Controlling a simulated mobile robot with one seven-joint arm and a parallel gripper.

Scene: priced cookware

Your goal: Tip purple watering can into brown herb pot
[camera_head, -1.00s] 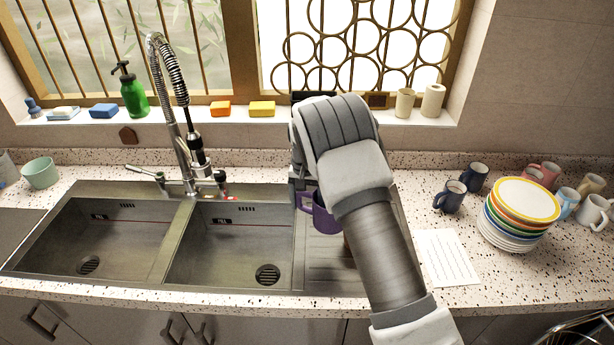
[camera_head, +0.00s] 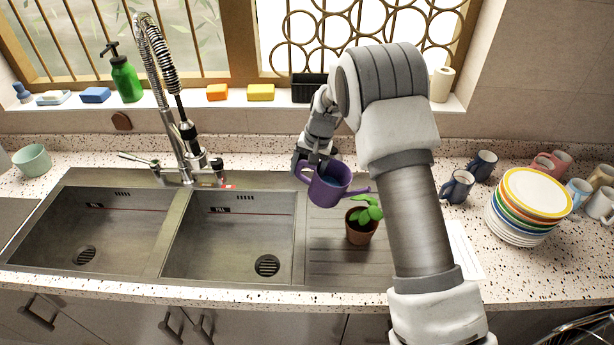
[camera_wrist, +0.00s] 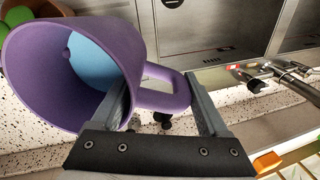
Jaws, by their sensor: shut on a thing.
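The purple watering can (camera_head: 326,194) is held above the ribbed drainboard, its spout pointing right. The spout tip is close to the plant's leaves in the picture; the height between them is hard to judge. Blue shows inside the can. The brown herb pot (camera_head: 360,235) with green leaves stands upright on the drainboard, just right of and nearer than the can. My gripper (camera_head: 314,165) is shut on the can's handle at its left rear. In the wrist view, my gripper (camera_wrist: 160,95) has its fingers at the handle, and the can (camera_wrist: 40,75) fills the left side.
Two sink basins (camera_head: 228,235) lie to the left, with a tall spring faucet (camera_head: 170,95) behind them. A stack of plates (camera_head: 530,205) and several mugs stand on the right. A paper sheet (camera_head: 466,250) lies partly behind my arm. The window sill holds sponges and a green bottle (camera_head: 126,78).

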